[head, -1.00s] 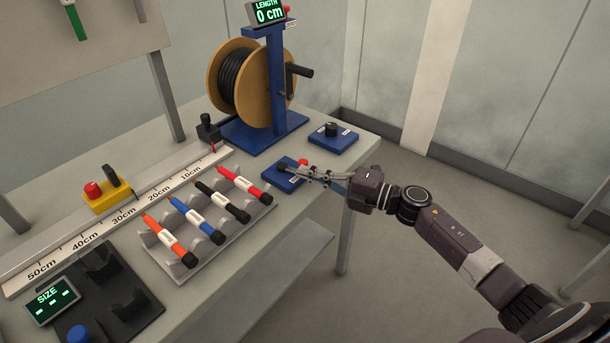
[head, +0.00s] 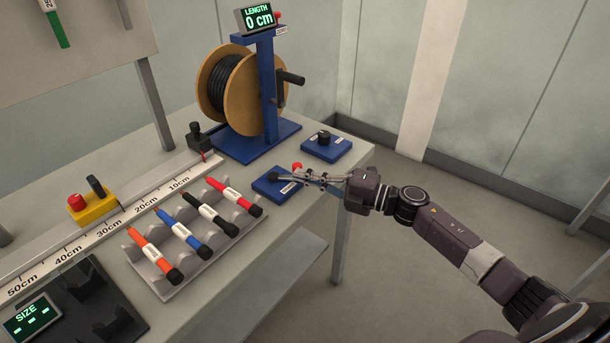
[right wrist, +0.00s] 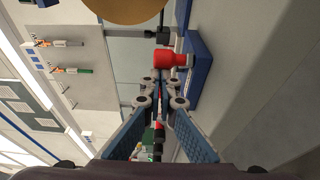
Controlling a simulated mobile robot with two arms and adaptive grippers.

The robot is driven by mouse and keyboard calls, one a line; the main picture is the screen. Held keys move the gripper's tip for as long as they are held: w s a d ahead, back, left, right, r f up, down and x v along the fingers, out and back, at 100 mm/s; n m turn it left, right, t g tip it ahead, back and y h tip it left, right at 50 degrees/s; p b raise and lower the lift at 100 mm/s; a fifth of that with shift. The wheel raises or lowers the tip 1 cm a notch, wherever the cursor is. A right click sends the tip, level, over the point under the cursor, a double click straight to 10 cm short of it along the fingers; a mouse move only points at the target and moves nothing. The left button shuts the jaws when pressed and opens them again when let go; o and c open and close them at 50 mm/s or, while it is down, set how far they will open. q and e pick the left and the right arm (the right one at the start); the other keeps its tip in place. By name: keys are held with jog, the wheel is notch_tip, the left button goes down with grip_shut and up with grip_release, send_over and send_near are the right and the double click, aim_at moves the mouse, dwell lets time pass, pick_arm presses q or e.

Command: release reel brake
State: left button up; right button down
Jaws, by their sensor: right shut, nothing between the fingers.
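A blue box (head: 267,191) with a red-ended lever (head: 297,167) and a black knob-like part (head: 273,177) sits at the table's right edge. My right gripper (head: 296,174) is shut and empty, with its fingertips over this box beside the red end. In the right wrist view the red lever end (right wrist: 170,60) is just ahead of the shut fingertips (right wrist: 164,78); whether they touch is unclear. The cable reel (head: 246,97), with orange-brown flanges and black cable, stands on a blue stand behind the box. My left gripper is not in view.
Another blue box with a black knob (head: 326,147) stands behind. A grey rack (head: 160,283) with several coloured pens lies to the left, beside a ruler rail (head: 125,220) with a yellow block (head: 94,207). The floor at right is clear.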

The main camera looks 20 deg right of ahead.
jog(key=shift+w+d+r, duration=0.25)
jog(key=shift+d, duration=0.2)
jog(key=shift+w+d+r, duration=0.2)
jog(key=shift+w+d, duration=0.05)
jog(key=shift+d, duration=0.15)
jog(key=s+a+v, duration=0.1)
jog(key=v, duration=1)
jog(key=shift+s+f, duration=0.35)
jog(key=shift+f, duration=0.05)
